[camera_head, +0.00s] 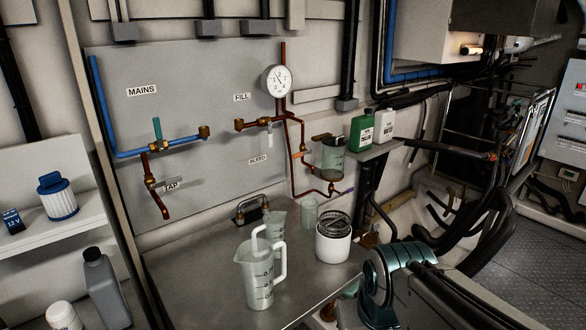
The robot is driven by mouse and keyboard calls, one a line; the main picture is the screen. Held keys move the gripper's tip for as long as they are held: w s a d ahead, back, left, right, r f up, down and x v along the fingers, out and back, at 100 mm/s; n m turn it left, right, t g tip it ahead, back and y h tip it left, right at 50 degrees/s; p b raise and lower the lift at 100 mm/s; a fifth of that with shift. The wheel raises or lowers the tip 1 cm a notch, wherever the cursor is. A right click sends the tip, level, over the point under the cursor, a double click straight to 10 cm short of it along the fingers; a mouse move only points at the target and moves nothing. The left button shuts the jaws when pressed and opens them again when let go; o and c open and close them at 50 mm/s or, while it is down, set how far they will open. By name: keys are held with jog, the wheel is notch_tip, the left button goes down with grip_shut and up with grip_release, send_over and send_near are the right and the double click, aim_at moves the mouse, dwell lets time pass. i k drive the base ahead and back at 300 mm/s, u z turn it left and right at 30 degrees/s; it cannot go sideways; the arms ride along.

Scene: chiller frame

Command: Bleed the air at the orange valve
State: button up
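The orange valve handle (302,155) sits on the copper pipework right of the grey panel, close to a clear vessel with a dark top (332,155). A small clear cup (309,212) stands below it on the bench. Part of my arm, teal and black, shows at the lower right, apart from the valve. My gripper cannot be made out.
A measuring jug (261,281), a second jug behind it and a white canister (333,241) stand on the metal bench (195,275). Green (361,132) and white (384,125) bottles stand on a small shelf. Black hoses (480,230) crowd the right.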

aim_at(298, 155)
jog(key=k, duration=0.4)
jog(key=z, duration=1.35)
jog(key=i, duration=0.65)
jog(key=u, duration=1.7)
jog(key=i, duration=0.5)
jog(key=u, duration=0.05)
